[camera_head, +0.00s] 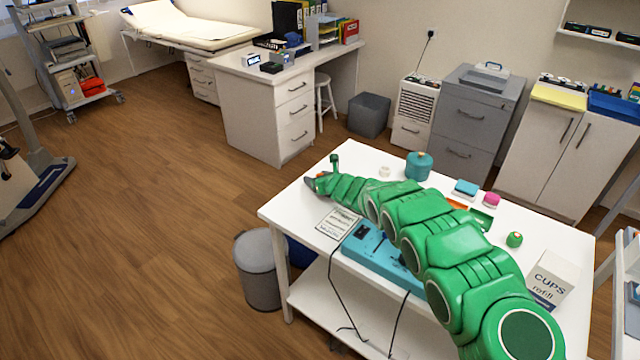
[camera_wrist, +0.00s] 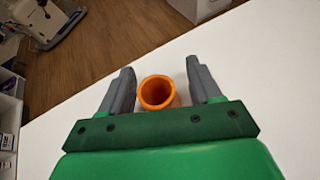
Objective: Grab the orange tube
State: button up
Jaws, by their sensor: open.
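The orange tube (camera_wrist: 157,92) shows in the wrist view, its round open end facing the camera. In the head view my gripper (camera_head: 313,182) is low over the left end of the white table (camera_head: 290,211). I cannot make out the tube there; the gripper seems to hide it.
A blue device (camera_head: 377,252) and a printed card (camera_head: 338,222) lie beside my arm. A teal pot (camera_head: 419,166), a white roll (camera_head: 384,171), a green round item (camera_head: 514,240) and a cups box (camera_head: 553,277) stand on the table. A grey bin (camera_head: 258,270) stands below its left edge.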

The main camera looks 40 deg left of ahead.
jog(key=c, duration=1)
jog(key=shift+r, duration=0.1)
notch_tip(320, 180, up, 4)
jog(key=shift+d+f, duration=0.1)
jog(key=shift+f, duration=0.1)
jog(key=shift+s+d+r, duration=4.65)
jog(key=shift+s+d, duration=0.15)
jog(key=shift+d, duration=0.1)
